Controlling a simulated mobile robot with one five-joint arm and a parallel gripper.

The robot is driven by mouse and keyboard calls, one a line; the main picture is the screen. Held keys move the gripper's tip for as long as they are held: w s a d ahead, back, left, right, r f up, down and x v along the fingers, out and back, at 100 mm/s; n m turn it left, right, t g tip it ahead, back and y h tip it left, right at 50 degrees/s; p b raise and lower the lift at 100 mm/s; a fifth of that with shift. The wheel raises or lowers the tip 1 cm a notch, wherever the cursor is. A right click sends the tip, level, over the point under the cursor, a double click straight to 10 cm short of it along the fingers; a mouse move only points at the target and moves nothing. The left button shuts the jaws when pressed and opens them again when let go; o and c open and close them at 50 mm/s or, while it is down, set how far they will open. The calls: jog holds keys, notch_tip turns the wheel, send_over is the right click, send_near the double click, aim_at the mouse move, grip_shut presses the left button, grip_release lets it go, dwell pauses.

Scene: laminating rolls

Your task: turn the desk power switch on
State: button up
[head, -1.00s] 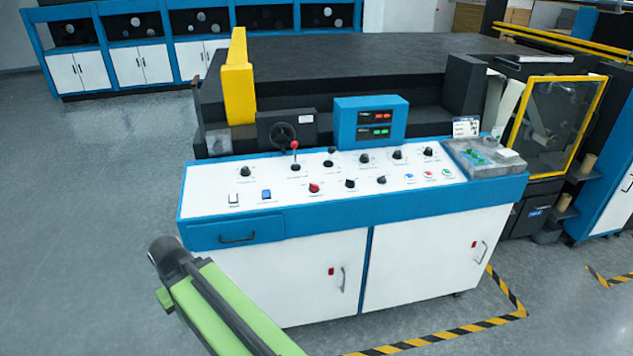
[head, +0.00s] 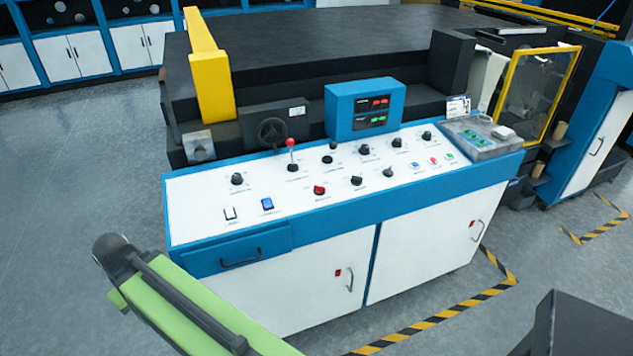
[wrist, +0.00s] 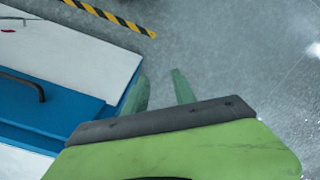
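The control desk (head: 320,232) stands in front of me with a white sloped panel. At the panel's left front are two small rocker switches, a white one (head: 231,214) and a blue one (head: 267,204). Their labels are too small to read, so I cannot tell which is the desk power switch or whether it is on. My green arm is at the lower left of the head view, left of the desk. My gripper (wrist: 160,82) shows in the wrist view with two green fingers apart and nothing between them. It is over the floor beside the desk.
The panel also holds several black knobs, a red knob (head: 320,190), and a red-topped lever (head: 291,150). A blue display box (head: 364,107) stands behind it. A drawer (head: 238,250) with a handle faces me. Striped floor tape (head: 430,325) runs before the desk. Floor at left is clear.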

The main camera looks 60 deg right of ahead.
notch_tip(320, 180, up, 16)
jog(key=w+p, duration=0.2)
jog(key=p, duration=1.4)
notch_tip(320, 180, up, 9)
jog(key=n+t+p, duration=0.2)
jog(key=t+p, duration=0.3)
jog(key=p, duration=0.2)
send_over(319, 186)
jog(key=s, duration=0.8)
jog(key=shift+h, duration=0.3)
jog(key=b+x, duration=1)
jog(key=x, duration=0.1)
jog(key=b+x, duration=0.5)
jog(key=shift+a+f, duration=0.35)
jog(key=shift+a, duration=0.05)
jog(key=shift+w+f+b, duration=0.25)
jog(key=shift+f+b, duration=0.15)
jog(key=shift+b, duration=0.05)
jog(key=shift+r, duration=0.1)
